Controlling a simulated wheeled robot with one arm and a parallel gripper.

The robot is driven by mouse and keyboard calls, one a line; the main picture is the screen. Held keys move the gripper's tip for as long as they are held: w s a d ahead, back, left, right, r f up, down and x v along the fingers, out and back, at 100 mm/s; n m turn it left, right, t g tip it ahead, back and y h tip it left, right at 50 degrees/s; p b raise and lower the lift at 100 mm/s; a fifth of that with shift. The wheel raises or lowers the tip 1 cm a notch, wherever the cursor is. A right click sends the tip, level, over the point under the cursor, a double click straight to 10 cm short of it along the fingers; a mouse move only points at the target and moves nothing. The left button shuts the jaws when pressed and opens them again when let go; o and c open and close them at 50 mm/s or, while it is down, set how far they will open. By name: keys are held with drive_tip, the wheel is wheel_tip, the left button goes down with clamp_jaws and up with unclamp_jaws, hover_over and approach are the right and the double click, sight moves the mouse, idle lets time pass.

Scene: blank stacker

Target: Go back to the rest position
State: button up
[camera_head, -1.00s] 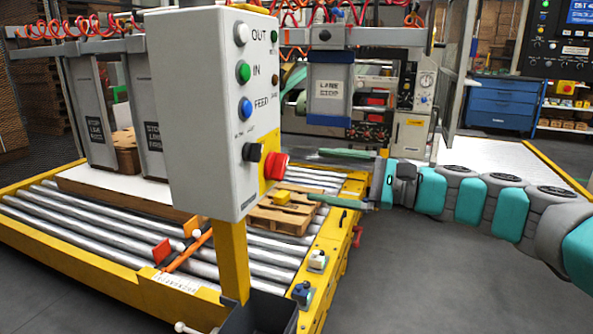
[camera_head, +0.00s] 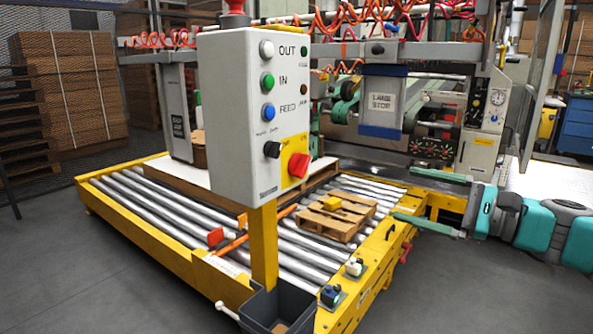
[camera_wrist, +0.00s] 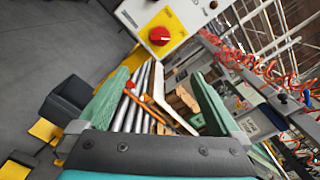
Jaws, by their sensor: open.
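My gripper (camera_head: 412,198) is at the right in the head view, at the end of my teal and grey arm. Its two green fingers point left and are spread wide apart, with nothing between them. They are near the right edge of the roller conveyor, right of the control box (camera_head: 245,115). In the wrist view my gripper (camera_wrist: 155,92) shows both fingers open, with the rollers and an orange bar visible beyond the gap.
The roller conveyor (camera_head: 220,250) has a yellow frame and carries a small wooden pallet (camera_head: 322,222) with a yellow block (camera_head: 332,204). A grey bin (camera_head: 272,312) stands at the post's foot. Stacked cardboard (camera_head: 70,85) is at the back left. Grey floor is clear at front left.

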drive_tip(key=s+a+f+n+g+h, duration=0.2)
drive_tip(key=s+a+f+n+g, duration=0.25)
drive_tip(key=s+a+f, duration=0.35)
drive_tip(key=s+a+f+n+g+h, duration=0.35)
drive_tip(key=s+a+f+n, duration=0.2)
drive_tip(key=a, duration=0.35)
drive_tip(key=s+d+f+n+g+h, duration=0.2)
drive_tip(key=s+d+f+n+h, duration=0.1)
drive_tip(key=s+f, duration=0.4)
drive_tip(key=s+d+f+n+g+h, duration=0.2)
drive_tip(key=s+d+f+h, duration=0.4)
drive_tip(key=s, duration=0.4)
drive_tip(key=shift+d+f+n, duration=0.5)
drive_tip(key=shift+d+n, duration=0.2)
drive_tip(key=shift+d, duration=0.1)
